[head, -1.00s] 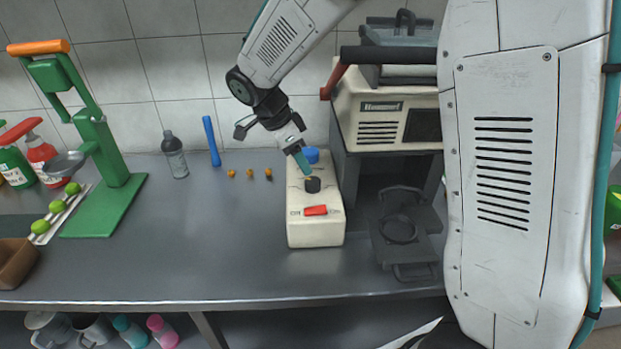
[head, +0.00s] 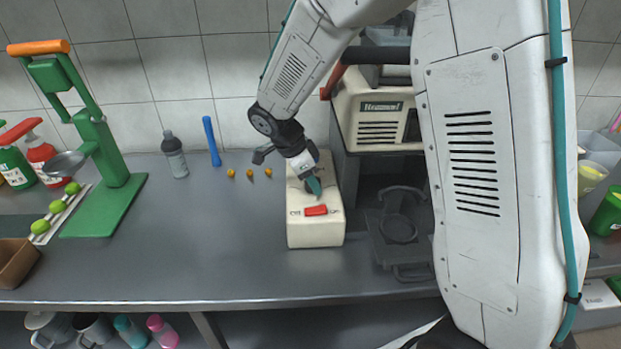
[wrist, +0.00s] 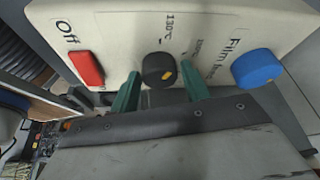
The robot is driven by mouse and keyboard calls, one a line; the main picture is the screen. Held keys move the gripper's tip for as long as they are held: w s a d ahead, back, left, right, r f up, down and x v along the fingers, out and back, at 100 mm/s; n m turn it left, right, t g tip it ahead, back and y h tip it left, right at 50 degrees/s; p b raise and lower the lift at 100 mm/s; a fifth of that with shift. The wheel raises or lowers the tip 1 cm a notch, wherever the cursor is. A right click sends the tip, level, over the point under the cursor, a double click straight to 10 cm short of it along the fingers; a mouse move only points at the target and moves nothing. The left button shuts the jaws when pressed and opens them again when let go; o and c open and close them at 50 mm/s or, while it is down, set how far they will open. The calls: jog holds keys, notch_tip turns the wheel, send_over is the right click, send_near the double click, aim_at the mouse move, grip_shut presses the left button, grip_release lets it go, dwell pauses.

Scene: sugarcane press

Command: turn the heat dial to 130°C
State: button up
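The cream control box (head: 315,232) stands on the counter, with a red switch (head: 316,210) at its near end. In the wrist view the black heat dial (wrist: 159,69) is between the two green fingertips of my gripper (wrist: 160,88). The gripper is open, with a small gap on each side of the dial. The dial's yellow mark is at its lower right in that view, away from the 130°C label (wrist: 171,24) above it. In the head view my gripper (head: 313,186) is over the box and hides the dial.
A blue knob (wrist: 258,68) labelled for film is right of the dial in the wrist view. The sealing machine (head: 372,105) stands behind and right of the box. A green press (head: 110,190) is at the left; the counter between is mostly clear.

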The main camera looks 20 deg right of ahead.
jog(key=c, duration=0.6)
jog(key=shift+o, duration=0.2)
jog(key=shift+s+n+t+y, duration=0.15)
jog(key=shift+n+t, duration=0.4)
jog(key=shift+n, duration=0.9)
jog(key=shift+n+t+y, duration=0.15)
jog(key=shift+n+t, duration=0.4)
jog(key=shift+n, duration=0.9)
jog(key=o, duration=1)
